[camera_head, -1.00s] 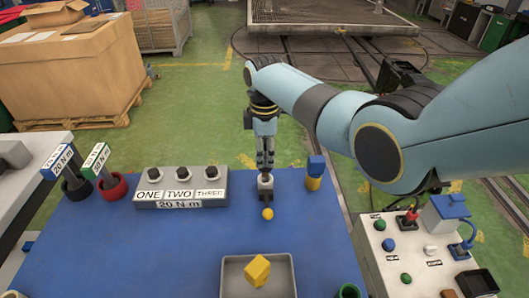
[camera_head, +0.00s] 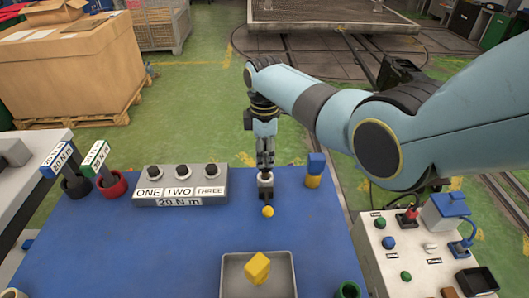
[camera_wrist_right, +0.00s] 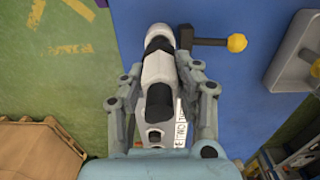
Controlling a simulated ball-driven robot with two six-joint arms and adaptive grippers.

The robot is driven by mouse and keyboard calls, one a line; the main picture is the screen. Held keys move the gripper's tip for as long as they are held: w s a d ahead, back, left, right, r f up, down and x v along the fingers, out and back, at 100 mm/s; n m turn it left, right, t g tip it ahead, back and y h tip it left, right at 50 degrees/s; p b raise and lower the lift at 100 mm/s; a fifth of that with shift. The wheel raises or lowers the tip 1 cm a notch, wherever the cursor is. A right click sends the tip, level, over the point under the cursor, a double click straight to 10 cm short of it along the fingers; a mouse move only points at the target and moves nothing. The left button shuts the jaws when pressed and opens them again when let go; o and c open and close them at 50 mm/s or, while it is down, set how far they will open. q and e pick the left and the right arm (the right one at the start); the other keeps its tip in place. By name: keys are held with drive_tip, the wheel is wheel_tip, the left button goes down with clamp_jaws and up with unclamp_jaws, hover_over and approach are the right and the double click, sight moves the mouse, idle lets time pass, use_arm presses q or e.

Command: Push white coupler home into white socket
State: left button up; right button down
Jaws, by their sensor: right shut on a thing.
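My right gripper (camera_head: 265,168) is upright at the back edge of the blue table. In the right wrist view, its fingers (camera_wrist_right: 162,70) are shut on a white body with a black band, likely the white coupler (camera_wrist_right: 158,65). In the head view, a small grey-white block (camera_head: 265,181) sits directly below the fingertips. A black lever with a yellow knob (camera_wrist_right: 237,42) extends beside the held body; the knob also shows in the head view (camera_head: 267,211). I cannot identify the white socket; the contact is hidden, so seating depth cannot be told. My left gripper is out of view.
A grey three-station block (camera_head: 181,187) stands left of the gripper, a blue-and-yellow item (camera_head: 314,170) right of it. A grey tray (camera_head: 231,284) with a yellow block (camera_head: 257,268) lies in front. A control box (camera_head: 395,268) stands at the right.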

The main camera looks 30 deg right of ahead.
drive_tip(key=shift+f+b, duration=1.25)
drive_tip(key=shift+f, duration=0.45)
drive_tip(key=c, duration=0.9)
unclamp_jaws()
wheel_tip(320, 180, up, 12)
